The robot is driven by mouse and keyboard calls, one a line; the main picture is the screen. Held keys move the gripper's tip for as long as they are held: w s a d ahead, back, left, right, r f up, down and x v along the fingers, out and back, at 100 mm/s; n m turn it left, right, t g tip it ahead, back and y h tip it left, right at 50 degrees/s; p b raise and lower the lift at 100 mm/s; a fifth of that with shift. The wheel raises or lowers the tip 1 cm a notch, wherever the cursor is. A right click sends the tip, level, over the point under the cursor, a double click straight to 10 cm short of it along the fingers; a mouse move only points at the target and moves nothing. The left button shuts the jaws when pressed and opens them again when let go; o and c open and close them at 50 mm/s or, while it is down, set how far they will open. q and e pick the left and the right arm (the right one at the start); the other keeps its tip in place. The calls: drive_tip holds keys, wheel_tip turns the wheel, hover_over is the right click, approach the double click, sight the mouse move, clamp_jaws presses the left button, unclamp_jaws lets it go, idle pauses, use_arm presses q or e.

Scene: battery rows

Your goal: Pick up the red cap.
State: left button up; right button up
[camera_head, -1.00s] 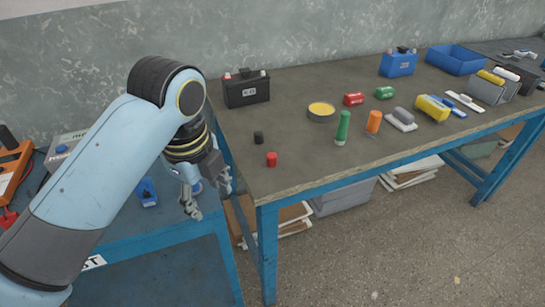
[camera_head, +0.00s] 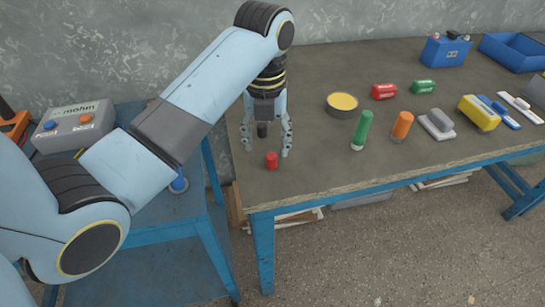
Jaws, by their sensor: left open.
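The red cap (camera_head: 271,160) stands upright on the brown bench top (camera_head: 330,165) near its left front corner. My left gripper (camera_head: 267,150) points down with its fingers spread, and it is open and empty. In the picture its fingertips lie on either side of and just above the red cap; I cannot tell the exact height or depth. A black cap (camera_head: 262,130) shows between the fingers, behind the red cap. My right gripper is not in view.
A yellow-topped round tin (camera_head: 342,105), a green cylinder (camera_head: 361,130) and an orange cylinder (camera_head: 402,126) stand to the right. A meter box (camera_head: 75,127) sits on the left blue table. Bench space right of the red cap is clear.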

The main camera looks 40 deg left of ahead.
sight(272, 155)
use_arm(q)
drive_tip(key=f, duration=0.4)
drive_tip(key=shift+w+d+f, duration=0.25)
drive_tip(key=shift+w+f, duration=0.05)
drive_tip(key=shift+w, duration=0.1)
drive_tip(key=shift+w+f, duration=0.1)
drive_tip(key=shift+f, duration=0.4)
drive_tip(key=shift+c, duration=4.1)
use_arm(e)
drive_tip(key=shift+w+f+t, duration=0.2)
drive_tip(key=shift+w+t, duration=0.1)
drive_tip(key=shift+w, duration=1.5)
